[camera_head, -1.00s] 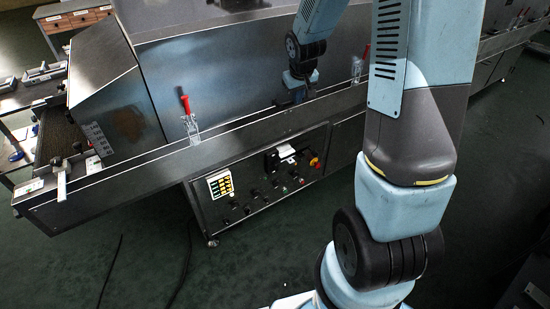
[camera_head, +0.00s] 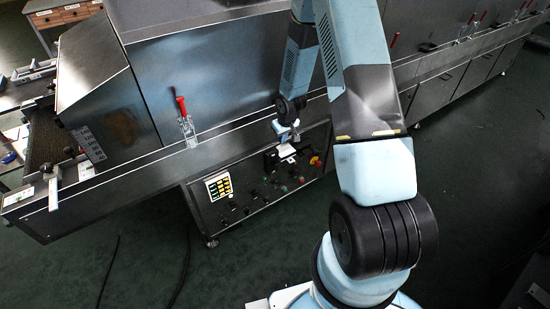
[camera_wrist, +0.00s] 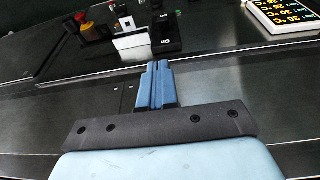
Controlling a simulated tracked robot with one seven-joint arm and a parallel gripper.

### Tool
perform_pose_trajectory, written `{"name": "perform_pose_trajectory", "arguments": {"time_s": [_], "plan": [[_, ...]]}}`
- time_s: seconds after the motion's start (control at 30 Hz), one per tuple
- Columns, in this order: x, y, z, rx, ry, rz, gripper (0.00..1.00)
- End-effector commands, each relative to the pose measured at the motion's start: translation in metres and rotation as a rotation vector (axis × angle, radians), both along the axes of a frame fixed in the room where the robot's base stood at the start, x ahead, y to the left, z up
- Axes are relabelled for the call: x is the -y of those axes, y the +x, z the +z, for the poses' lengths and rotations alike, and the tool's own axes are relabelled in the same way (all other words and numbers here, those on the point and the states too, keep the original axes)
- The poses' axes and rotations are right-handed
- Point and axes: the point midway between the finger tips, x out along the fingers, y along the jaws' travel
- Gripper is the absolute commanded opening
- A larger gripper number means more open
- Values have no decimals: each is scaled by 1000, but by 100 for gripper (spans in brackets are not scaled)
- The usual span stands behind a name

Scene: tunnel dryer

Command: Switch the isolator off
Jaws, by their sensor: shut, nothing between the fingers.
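My gripper (camera_wrist: 157,68) is shut and empty, its two blue fingers pressed together. In the head view my gripper (camera_head: 287,131) hangs just above the front control panel. A black switch block (camera_wrist: 166,35) with white ON lettering, apparently the isolator, lies just beyond my fingertips in the wrist view, slightly right of their line. It also shows as a small dark block (camera_head: 271,160) in the head view, partly crowded by neighbours; its lever position is unclear. A white plate (camera_wrist: 130,41) sits beside it. My fingertips look apart from the block.
A red knob on a yellow base (camera_wrist: 88,30) is left of the white plate. A lit yellow display (camera_head: 219,185) is at the panel's left end, with small knobs between. A metal ledge (camera_head: 230,128) runs above the panel, carrying a red-handled clamp (camera_head: 182,107).

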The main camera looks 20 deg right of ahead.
Motion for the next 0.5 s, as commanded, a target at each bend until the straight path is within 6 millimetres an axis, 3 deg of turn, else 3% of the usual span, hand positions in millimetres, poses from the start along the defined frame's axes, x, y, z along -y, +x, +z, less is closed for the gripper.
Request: {"name": "perform_pose_trajectory", "arguments": {"time_s": [0.03,0.2,0.5], "plan": [[-1,-2,-14,-7,6,4,0],[-4,-4,-43,-16,22,16,0],[-5,-6,-58,-18,32,21,0]]}}
